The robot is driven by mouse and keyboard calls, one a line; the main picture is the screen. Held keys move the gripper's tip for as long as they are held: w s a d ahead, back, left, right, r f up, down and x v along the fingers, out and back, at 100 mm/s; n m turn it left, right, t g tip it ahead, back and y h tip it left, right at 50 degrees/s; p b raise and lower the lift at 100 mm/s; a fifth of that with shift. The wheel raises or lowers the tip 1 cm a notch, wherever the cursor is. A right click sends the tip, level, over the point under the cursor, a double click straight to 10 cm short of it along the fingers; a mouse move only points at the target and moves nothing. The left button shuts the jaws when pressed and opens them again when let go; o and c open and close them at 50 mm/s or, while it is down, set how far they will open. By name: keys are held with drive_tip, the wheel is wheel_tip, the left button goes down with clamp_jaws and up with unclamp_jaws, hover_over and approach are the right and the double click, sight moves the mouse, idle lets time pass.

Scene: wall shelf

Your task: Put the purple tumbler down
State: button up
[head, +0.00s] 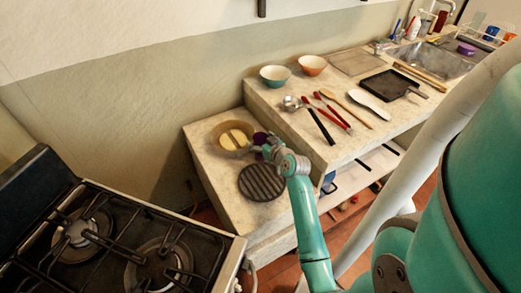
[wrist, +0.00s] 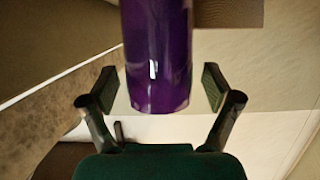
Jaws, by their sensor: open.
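The purple tumbler (head: 260,138) is on the lower stone counter (head: 205,165), just right of a tan bowl, and is partly hidden by my gripper in the head view. In the wrist view the tumbler (wrist: 156,60) fills the upper middle, smooth and shiny, with its top end cut off by the frame edge. My gripper (wrist: 158,88) is open, one finger on each side of the tumbler. A gap shows between each finger and the tumbler. In the head view my gripper (head: 264,150) is right at the tumbler.
The tan bowl (head: 228,144) holds pale yellow pieces. A dark round ridged trivet (head: 261,182) lies in front. The higher counter to the right bears a teal bowl (head: 274,77), an orange bowl (head: 312,65) and utensils. A gas stove (head: 110,240) stands at the lower left.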

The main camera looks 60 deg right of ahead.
clamp_jaws()
drive_tip(key=shift+r, duration=0.15)
idle(0.4)
